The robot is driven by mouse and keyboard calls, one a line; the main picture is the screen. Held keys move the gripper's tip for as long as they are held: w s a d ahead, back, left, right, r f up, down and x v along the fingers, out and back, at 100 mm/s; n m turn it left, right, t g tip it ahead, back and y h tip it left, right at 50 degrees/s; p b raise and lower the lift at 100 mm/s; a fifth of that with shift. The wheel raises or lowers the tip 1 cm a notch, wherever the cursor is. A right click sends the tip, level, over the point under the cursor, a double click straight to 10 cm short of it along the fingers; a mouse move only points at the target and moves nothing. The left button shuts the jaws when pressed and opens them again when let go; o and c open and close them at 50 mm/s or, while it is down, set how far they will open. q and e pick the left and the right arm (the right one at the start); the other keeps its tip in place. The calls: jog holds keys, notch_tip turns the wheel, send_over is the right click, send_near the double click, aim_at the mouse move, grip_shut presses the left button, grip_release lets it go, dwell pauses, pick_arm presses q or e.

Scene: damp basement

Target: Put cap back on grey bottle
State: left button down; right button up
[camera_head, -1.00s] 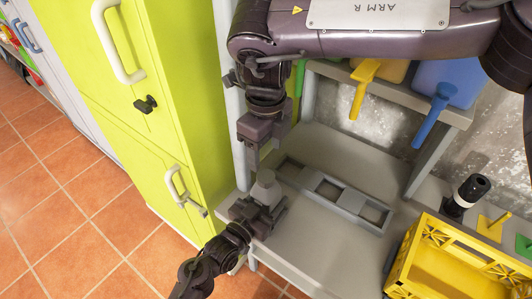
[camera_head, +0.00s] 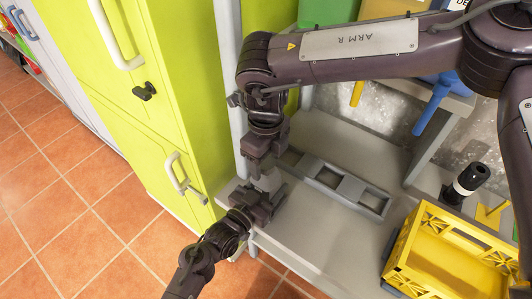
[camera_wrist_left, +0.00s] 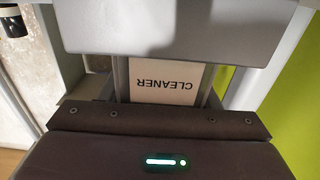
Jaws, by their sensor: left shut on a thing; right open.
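The grey bottle (camera_head: 270,182) stands upright near the bench's left end, partly covered by my right gripper. My left gripper (camera_head: 262,198) is shut around it, coming in from below. In the left wrist view its label (camera_wrist_left: 165,82) reads CLEANER and appears upside down. My right gripper (camera_head: 261,166) is open and points down at the bottle's top. I cannot tell whether it touches the bottle. The cap cannot be made out; the bottle's top is hidden by the right gripper.
A grey rack (camera_head: 345,190) with square recesses lies on the bench (camera_head: 310,235) to the right. A yellow crate (camera_head: 398,262) and a black-and-white cylinder (camera_head: 466,185) are further right. A lime-green cabinet (camera_head: 175,120) stands close on the left. The bench front is clear.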

jog(key=shift+c, duration=0.2)
jog(key=c, duration=1.1)
jog(key=o, duration=1.1)
jog(key=shift+r, duration=0.15)
jog(key=shift+r, duration=2.15)
jog(key=o, duration=0.6)
notch_tip(320, 180, up, 12)
